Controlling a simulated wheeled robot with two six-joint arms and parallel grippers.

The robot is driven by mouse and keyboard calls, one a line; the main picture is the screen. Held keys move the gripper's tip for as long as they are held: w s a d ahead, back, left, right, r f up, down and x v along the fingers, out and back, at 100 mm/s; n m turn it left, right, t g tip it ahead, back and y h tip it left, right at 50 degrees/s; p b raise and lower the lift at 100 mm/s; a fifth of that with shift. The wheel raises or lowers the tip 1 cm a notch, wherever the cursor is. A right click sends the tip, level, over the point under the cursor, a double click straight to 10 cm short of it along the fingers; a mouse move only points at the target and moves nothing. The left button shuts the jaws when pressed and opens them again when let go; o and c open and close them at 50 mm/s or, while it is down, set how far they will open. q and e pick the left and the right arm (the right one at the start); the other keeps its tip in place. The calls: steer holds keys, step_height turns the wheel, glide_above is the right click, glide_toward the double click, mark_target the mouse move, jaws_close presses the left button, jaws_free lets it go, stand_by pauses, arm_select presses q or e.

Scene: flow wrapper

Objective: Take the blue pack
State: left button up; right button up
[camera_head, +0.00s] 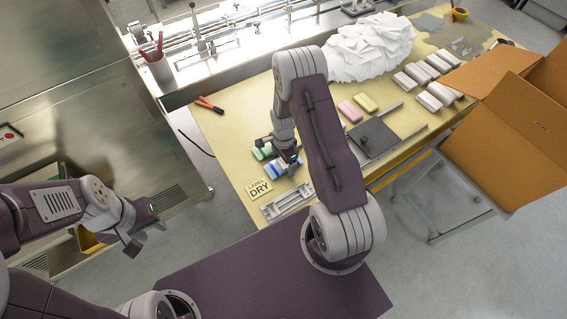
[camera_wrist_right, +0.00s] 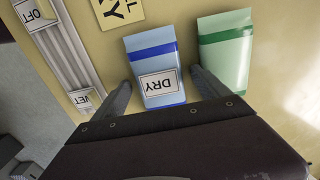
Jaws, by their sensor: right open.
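The blue pack (camera_wrist_right: 152,50) lies flat on the yellow table, light blue with a dark blue band and a white DRY label. In the head view the blue pack (camera_head: 274,170) is partly hidden by my right gripper (camera_head: 288,160). In the right wrist view my right gripper (camera_wrist_right: 161,78) is open, one finger on each side of the pack's near, labelled end. Contact cannot be told. A green pack (camera_wrist_right: 225,50) lies just right of the right finger; in the head view the green pack (camera_head: 260,153) is beyond the blue one. My left gripper (camera_head: 142,242) is empty and away from the table.
A yellow LABEL DRY sign (camera_head: 259,189) and a grey rail (camera_head: 288,203) with cards lie near the table's front edge. Pink (camera_head: 350,111) and yellow (camera_head: 366,102) packs, a dark plate (camera_head: 372,138), white packs and a cardboard box (camera_head: 510,140) are to the right.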

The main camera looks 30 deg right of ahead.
steer(key=c, duration=1.4)
steer(key=shift+r, duration=0.1)
steer(key=shift+r, duration=0.95)
steer(key=shift+s+d+r+b, duration=0.15)
steer(key=shift+r+b, duration=0.1)
steer(key=shift+r, duration=0.35)
steer(key=shift+s+d+r+b, duration=0.1)
steer(key=shift+r+b, duration=0.1)
steer(key=shift+r, duration=0.4)
steer(key=s+d+r, duration=0.4)
steer(key=s+d, duration=0.1)
steer(key=s+d+r+b, duration=0.1)
steer(key=s+d+r, duration=0.1)
steer(key=d, duration=0.1)
steer(key=shift+s+r, duration=0.3)
steer(key=shift+s, duration=0.1)
